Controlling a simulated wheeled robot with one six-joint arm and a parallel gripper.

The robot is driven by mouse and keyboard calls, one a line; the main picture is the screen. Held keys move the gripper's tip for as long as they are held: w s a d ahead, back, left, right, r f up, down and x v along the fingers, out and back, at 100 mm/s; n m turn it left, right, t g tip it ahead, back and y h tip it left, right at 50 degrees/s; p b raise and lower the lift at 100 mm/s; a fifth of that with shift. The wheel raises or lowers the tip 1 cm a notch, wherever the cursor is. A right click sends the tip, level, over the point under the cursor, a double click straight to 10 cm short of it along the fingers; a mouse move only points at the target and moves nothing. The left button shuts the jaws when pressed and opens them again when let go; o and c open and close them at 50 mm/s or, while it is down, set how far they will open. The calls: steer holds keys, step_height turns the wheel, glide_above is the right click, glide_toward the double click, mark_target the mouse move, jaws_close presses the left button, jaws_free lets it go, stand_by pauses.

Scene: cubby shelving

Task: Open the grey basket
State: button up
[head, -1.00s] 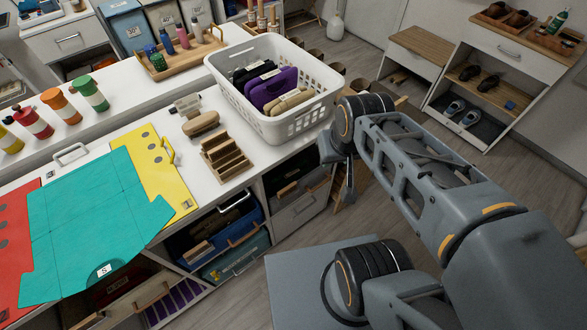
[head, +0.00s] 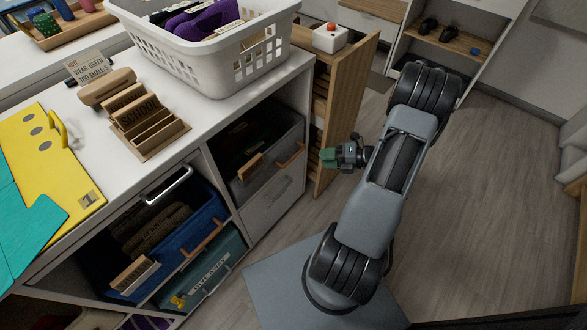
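A grey basket (head: 278,168) sits in the upper right cubby below the white counter. It has a wooden front handle and a wooden tag, and dark folded contents show inside. Which of the two is the task's grey basket is not certain. My gripper (head: 328,157) is to the right of the shelving, with its green tips pointing left toward the baskets. It appears empty and touches neither; its finger gap is too small to judge.
A narrow wooden pull-out unit (head: 345,110) stands between the shelving's right end and my arm. A blue basket (head: 215,222) and a teal basket (head: 212,272) are at left. A white laundry basket (head: 215,62) stands on the counter. The floor (head: 480,190) at right is clear.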

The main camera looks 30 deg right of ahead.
mark_target(293, 157)
steer(key=w+a+f+m+b, duration=0.1)
steer(key=w+a+f, duration=0.1)
steer(key=w, duration=0.1)
steer(key=w+a+f+m+t+b, duration=0.1)
steer(key=w+a+f+b, duration=0.1)
steer(key=w+a, duration=0.1)
steer(key=w+a+f+m+t+b, duration=0.1)
steer(key=w+a+f, duration=0.1)
steer(key=a, duration=0.1)
steer(key=shift+w, duration=0.4)
jaws_close()
stand_by(0.4)
